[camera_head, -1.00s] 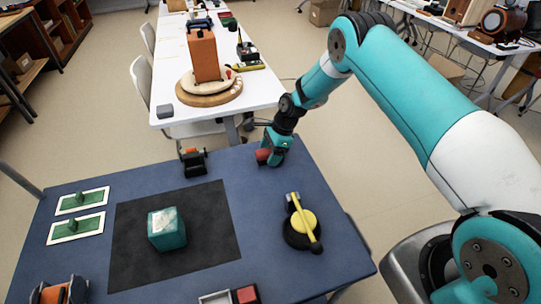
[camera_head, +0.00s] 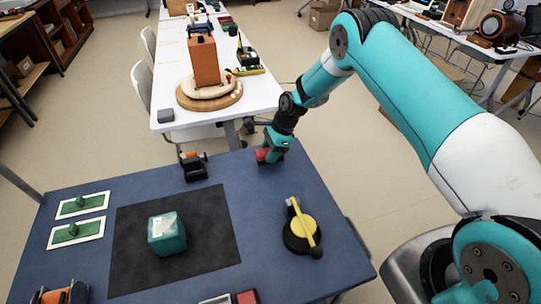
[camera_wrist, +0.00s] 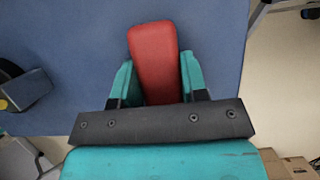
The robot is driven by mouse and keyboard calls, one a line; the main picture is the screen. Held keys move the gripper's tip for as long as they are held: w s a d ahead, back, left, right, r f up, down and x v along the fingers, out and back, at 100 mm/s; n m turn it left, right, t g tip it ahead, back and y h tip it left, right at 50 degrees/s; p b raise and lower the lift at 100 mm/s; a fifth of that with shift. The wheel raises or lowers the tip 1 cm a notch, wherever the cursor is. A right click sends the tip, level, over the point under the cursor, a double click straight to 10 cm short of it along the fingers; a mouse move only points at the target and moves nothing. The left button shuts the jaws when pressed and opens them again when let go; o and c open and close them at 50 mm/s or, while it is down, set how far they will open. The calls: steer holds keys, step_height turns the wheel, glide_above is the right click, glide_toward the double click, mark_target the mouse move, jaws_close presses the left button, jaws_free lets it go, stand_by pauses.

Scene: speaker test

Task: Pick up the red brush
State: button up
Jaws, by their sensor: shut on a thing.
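The red brush (camera_wrist: 154,55) is a red block-like piece between the two teal fingers of my gripper (camera_wrist: 157,84) in the wrist view. The fingers touch it on both sides, and its near end is hidden behind the dark gripper bar. In the head view my gripper (camera_head: 271,157) points down at the far right corner of the blue table, with a bit of the red brush (camera_head: 262,154) showing at its left. My gripper is shut on the brush. I cannot tell whether the brush still touches the table.
The blue table (camera_head: 262,205) holds a teal cube (camera_head: 167,235) on a black mat (camera_head: 127,266), a black and yellow round device (camera_head: 301,231), a small black and orange item (camera_head: 193,166) and green boards (camera_head: 75,231). A white table (camera_head: 255,97) stands behind.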

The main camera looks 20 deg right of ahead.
step_height(320, 180, up, 18)
steer(key=b, duration=0.1)
steer(key=shift+r+b, duration=0.25)
steer(key=shift+b, duration=0.15)
